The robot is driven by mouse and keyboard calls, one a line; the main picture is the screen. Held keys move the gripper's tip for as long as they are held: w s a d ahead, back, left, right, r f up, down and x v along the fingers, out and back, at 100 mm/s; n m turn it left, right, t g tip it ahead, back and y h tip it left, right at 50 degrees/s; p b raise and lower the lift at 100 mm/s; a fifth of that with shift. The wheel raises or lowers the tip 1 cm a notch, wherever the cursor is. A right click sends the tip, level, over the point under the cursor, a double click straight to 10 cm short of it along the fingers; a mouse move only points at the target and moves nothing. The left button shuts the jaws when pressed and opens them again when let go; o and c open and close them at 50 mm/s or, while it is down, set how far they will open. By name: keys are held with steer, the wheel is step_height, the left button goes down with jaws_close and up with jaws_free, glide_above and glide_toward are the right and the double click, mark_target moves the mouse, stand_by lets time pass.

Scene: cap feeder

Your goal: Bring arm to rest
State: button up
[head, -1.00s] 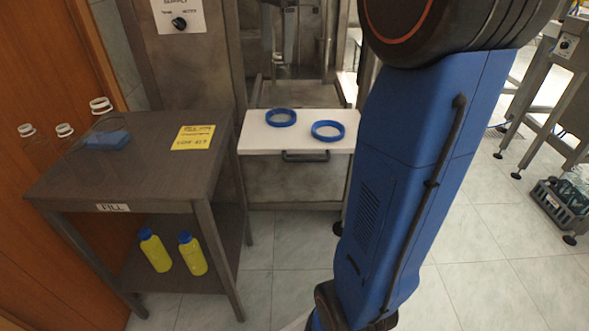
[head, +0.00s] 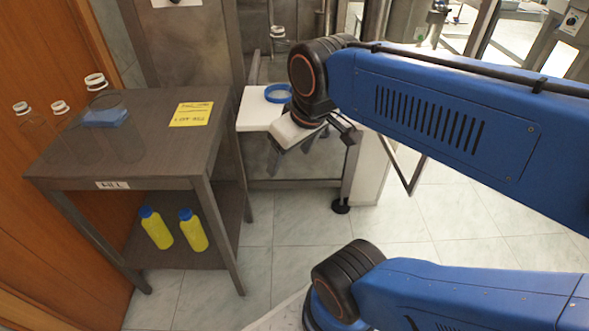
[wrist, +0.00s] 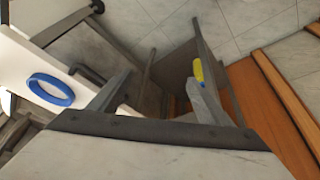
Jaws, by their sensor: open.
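My gripper (head: 290,160) is open and empty in the head view. It hangs in front of the white shelf (head: 252,110), with its fingers pointing down. In the wrist view my gripper (wrist: 160,95) has its two fingers spread wide with nothing between them. My blue arm reaches in from the right side of the head view and hides part of the shelf. One blue ring (head: 278,93) lies on the shelf. A blue ring (wrist: 51,89) also shows on the white surface in the wrist view.
A dark table (head: 60,160) with a "FILL" label stands at left. Tiled floor (head: 262,260) is free in front.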

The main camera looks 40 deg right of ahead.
steer(key=f, duration=0.1)
steer(key=s+f+m, duration=0.1)
steer(key=s+f, duration=0.1)
steer(key=shift+a+m, duration=0.25)
steer(key=shift+m, duration=0.05)
